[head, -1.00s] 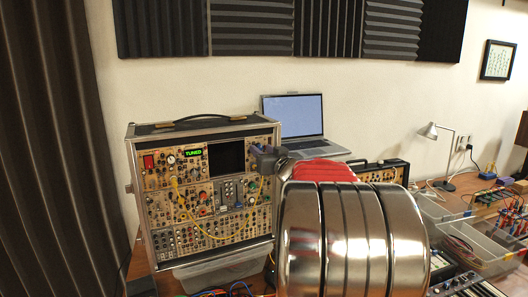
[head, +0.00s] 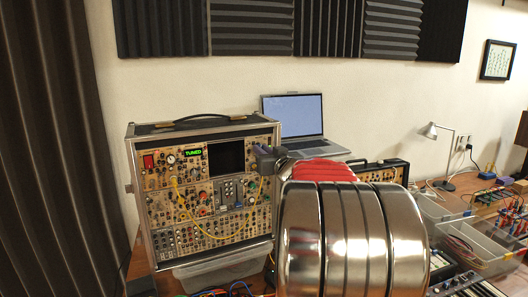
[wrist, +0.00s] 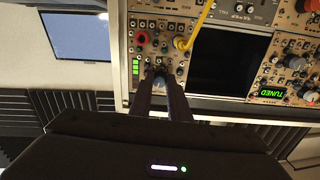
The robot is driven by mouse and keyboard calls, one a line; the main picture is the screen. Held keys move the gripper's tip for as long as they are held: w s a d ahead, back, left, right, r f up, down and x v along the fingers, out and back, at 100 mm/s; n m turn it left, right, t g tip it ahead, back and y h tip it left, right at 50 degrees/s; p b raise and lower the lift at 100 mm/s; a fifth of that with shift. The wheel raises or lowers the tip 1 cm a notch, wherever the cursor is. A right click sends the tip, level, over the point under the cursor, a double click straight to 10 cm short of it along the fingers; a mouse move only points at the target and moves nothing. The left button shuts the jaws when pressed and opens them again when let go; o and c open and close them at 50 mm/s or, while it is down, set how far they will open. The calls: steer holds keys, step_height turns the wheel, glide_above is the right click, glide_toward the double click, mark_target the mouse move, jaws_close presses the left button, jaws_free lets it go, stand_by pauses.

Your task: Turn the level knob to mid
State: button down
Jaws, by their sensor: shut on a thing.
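The synth case (head: 132,190) stands upright on the table at left in the head view, its panel full of knobs and jacks. My gripper (head: 262,159) reaches its upper right edge from the right. In the wrist view my gripper (wrist: 160,80) has both fingers close together at the panel. They are shut on a small knob (wrist: 159,77), mostly hidden between the fingertips. A column of green lights (wrist: 136,67) glows just left of it. I cannot read the knob's label or pointer.
A yellow cable (wrist: 196,25) plugs in close to the fingers. A dark screen (wrist: 229,62) and a green "TUNED" display (wrist: 271,94) lie to the right. In the head view an open laptop (head: 293,115) stands behind my arm.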

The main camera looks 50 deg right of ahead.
steer(key=shift+d+n, duration=0.15)
steer(key=shift+n, duration=1.45)
steer(key=c, duration=1.7)
jaws_free()
steer(key=shift+o, duration=0.2)
steer(key=shift+s, duration=0.1)
steer(key=v, duration=1.3)
steer(key=shift+s, duration=0.35)
steer(key=shift+w+a+f, duration=0.1)
steer(key=shift+a+f, duration=0.05)
steer(key=shift+a, duration=0.05)
